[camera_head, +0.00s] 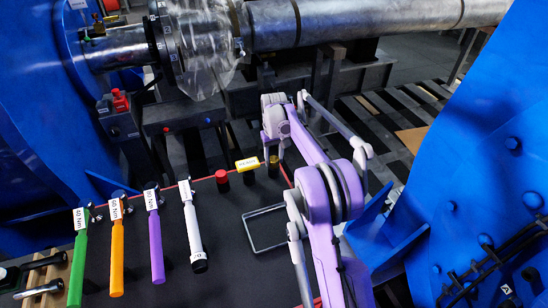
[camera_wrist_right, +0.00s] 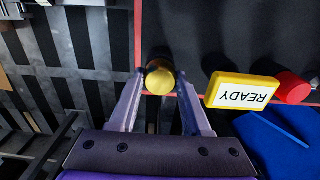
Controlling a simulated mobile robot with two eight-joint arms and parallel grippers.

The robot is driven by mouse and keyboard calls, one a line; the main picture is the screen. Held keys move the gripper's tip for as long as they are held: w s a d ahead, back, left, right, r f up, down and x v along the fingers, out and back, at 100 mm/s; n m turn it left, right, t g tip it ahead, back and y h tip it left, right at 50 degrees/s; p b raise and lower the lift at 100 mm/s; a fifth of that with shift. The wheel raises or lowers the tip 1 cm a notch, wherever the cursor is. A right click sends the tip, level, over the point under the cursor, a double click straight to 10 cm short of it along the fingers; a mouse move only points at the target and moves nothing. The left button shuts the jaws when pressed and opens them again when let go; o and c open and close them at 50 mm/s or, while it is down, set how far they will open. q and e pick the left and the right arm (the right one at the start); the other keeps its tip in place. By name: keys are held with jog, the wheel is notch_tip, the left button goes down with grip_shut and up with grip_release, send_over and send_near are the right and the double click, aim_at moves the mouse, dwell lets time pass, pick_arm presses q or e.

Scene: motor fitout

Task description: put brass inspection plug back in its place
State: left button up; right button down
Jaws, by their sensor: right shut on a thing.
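The brass inspection plug (camera_wrist_right: 160,80) shows as a round yellow top on a dark body in the right wrist view. It sits between the two fingertips of my right gripper (camera_wrist_right: 158,86), which is shut on it. In the head view the plug (camera_head: 273,160) is small and partly hidden by my right gripper (camera_head: 273,150), at the far edge of the dark mat, right of the yellow READY block (camera_head: 247,163). I cannot tell whether the plug touches the mat. Its place cannot be made out for certain. My left gripper is not in view.
A red-topped cylinder (camera_head: 222,180) stands left of the READY block. Several torque tools, including a purple one (camera_head: 155,240), lie on the dark mat (camera_head: 190,285). A wire frame (camera_head: 266,248) lies nearer. A steel shaft (camera_head: 350,22) and blue housings (camera_head: 490,150) surround the work area.

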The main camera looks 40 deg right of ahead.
aim_at(274, 159)
jog(key=shift+f, duration=0.25)
jog(key=shift+c, duration=1.4)
grip_release()
notch_tip(274, 159, up, 11)
jog(key=shift+p, duration=0.3)
jog(key=shift+f, duration=0.1)
